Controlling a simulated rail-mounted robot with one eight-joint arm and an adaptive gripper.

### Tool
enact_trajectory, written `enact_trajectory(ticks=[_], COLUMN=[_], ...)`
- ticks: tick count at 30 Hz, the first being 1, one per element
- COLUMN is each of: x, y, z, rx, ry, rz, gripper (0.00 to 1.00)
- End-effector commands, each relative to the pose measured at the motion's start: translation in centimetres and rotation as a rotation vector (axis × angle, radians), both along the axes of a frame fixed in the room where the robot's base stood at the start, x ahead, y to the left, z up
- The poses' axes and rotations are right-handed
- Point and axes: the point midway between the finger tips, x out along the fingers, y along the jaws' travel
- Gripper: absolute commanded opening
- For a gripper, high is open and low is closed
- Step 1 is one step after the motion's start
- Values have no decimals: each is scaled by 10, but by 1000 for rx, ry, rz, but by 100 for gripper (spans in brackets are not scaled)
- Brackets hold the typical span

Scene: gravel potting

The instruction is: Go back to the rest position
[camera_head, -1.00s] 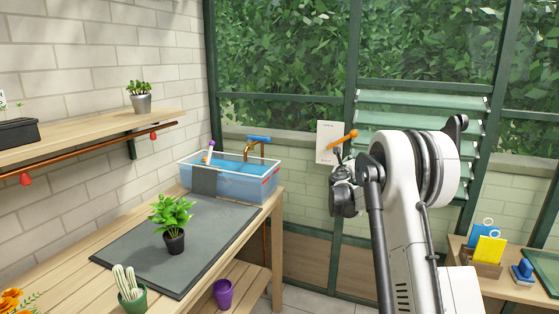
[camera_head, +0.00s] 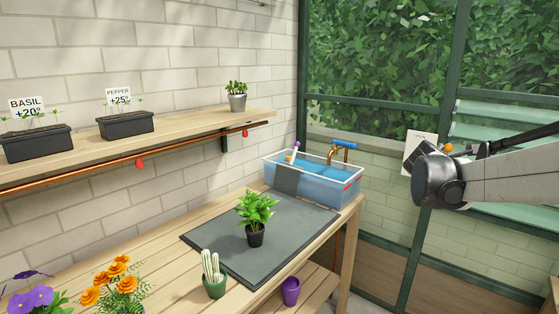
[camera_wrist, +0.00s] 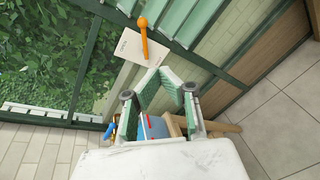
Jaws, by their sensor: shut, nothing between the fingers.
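My gripper (camera_wrist: 160,72) shows in the wrist view with its two green-padded fingers drawn together and nothing between them. It is in free air, with the window wall beyond it. In the head view my arm reaches in from the right edge, and the dark wrist end is in front of the window frame. The fingers are hidden there behind the wrist. An orange lever (camera_wrist: 143,35) and a white card (camera_wrist: 130,48) on the window lie beyond the fingertips in the wrist view.
The wooden bench (camera_head: 150,262) holds a grey mat (camera_head: 222,262), a leafy potted plant (camera_head: 256,212), a cactus (camera_head: 211,270), flowers (camera_head: 118,282) and a blue water tub (camera_head: 330,185). A wall shelf (camera_head: 185,125) carries seed trays. A purple pot (camera_head: 290,291) sits lower down.

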Motion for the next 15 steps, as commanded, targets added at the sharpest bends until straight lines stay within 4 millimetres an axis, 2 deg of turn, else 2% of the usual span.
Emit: enact_trajectory(ticks=[1, 7, 15], x=[-16, -77, -163], y=[11, 50, 107], z=[4, 3, -13], rx=[70, 384, 798], ry=[-27, -136, -247], rz=[-15, -102, -250], gripper=[0, 0, 0])
